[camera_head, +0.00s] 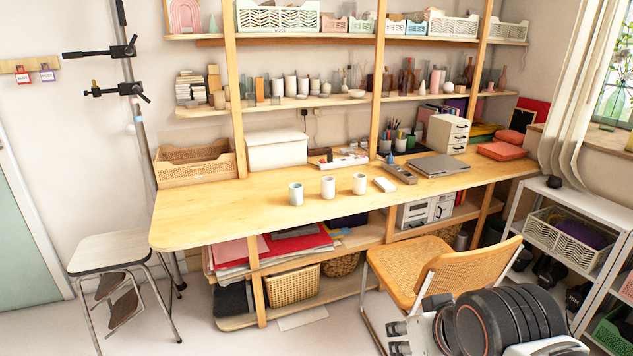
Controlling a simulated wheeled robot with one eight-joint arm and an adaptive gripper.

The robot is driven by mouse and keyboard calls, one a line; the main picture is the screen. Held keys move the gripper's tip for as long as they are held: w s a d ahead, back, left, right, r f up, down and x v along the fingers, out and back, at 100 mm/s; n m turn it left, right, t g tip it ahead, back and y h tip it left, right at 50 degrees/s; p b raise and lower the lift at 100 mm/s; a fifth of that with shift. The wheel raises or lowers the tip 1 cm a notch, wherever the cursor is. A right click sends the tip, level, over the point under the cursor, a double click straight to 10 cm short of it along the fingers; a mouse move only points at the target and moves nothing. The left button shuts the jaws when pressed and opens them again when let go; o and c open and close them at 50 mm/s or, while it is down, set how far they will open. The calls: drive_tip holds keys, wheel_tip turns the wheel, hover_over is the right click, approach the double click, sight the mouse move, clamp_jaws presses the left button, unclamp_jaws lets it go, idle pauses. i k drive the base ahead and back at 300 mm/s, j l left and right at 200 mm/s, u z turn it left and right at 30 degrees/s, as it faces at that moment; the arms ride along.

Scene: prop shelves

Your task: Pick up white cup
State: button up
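The left cup (296,195) looks slightly blue-green. The middle cup (328,188) and the right cup (359,185) look white. The cups stand apart from each other. My gripper (396,338) is at the lower right, well below and in front of the desk, beside the chair. Its two fingers look spread apart with nothing between them. Part of it is hidden by my dark arm and the picture's lower edge.
A laptop (438,166) is farther right. A wicker chair (440,272) stands before the desk. A stool (110,250) is at left. The desk's left part is clear.

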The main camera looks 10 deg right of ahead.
sight(328, 188)
drive_tip(key=i+j, duration=0.25)
drive_tip(key=i, duration=0.25)
drive_tip(key=i+j, duration=0.2)
drive_tip(key=i, duration=0.3)
drive_tip(key=i+j+z, duration=0.1)
drive_tip(key=i+j, duration=0.15)
drive_tip(key=i, duration=0.25)
drive_tip(key=i+j, duration=0.25)
drive_tip(key=i, duration=0.2)
drive_tip(key=i+j, duration=0.3)
drive_tip(key=i, duration=0.2)
drive_tip(key=l+z, duration=0.05)
